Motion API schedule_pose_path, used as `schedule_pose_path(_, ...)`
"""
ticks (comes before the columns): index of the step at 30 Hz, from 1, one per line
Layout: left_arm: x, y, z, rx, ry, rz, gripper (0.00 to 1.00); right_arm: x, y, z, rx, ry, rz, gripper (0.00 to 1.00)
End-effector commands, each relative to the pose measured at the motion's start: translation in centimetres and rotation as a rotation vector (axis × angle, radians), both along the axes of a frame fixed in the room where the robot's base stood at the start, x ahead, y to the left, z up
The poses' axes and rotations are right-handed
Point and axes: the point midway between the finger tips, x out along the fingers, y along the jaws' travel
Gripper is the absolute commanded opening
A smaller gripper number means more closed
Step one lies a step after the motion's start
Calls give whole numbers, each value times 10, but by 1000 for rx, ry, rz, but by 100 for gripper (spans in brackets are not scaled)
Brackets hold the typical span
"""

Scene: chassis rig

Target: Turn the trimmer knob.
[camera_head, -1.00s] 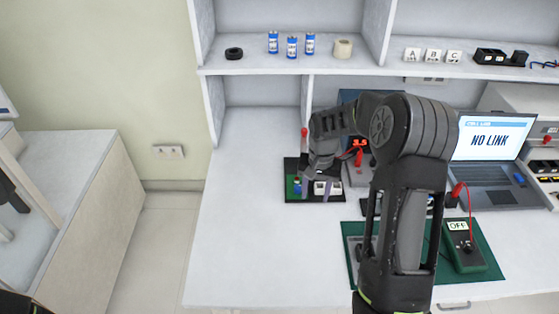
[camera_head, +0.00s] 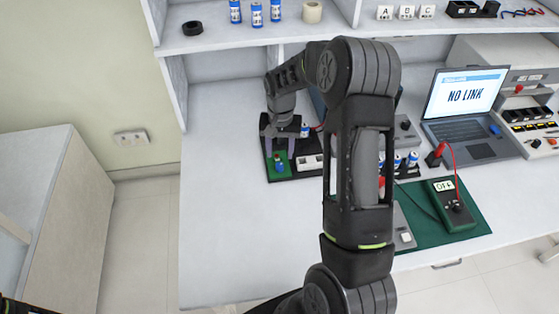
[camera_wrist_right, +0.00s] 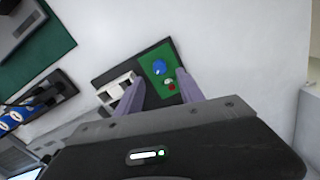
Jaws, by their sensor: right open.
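The trimmer knob looks like the small blue round part (camera_wrist_right: 159,67) on a green board (camera_wrist_right: 155,58) in the right wrist view. The board is set in a dark base (camera_wrist_right: 105,76), which also shows on the table in the head view (camera_head: 286,177). My right gripper (camera_head: 278,152) is over the board in the head view. In the wrist view its two fingers (camera_wrist_right: 160,90) are apart and empty, pointing at the board with the knob just beyond them. I cannot tell whether they touch anything. My left gripper is out of view.
White blocks (camera_head: 311,162) sit on the base beside the board. A laptop (camera_head: 466,105) reads NO LINK. A meter (camera_head: 451,205) reading OFF lies on a green mat (camera_head: 477,215). A shelf with blue batteries (camera_head: 257,15) runs above. The table left of the base is clear.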

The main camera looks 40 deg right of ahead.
Motion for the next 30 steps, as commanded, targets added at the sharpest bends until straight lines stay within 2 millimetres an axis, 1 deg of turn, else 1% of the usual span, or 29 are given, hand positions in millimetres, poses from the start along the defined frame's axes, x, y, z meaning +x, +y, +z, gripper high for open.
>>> schedule_pose_path(6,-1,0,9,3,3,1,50,-1,1,-34,2,4,0,45)
schedule_pose_path(9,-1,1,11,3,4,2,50,0,0,-47,1,2,-1,45)
schedule_pose_path(14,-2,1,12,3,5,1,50,0,0,-57,0,0,0,45)
schedule_pose_path(21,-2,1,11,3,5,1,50,0,0,-57,0,-1,0,45)
schedule_pose_path(30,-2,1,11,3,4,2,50,0,0,-57,-1,-1,0,20)
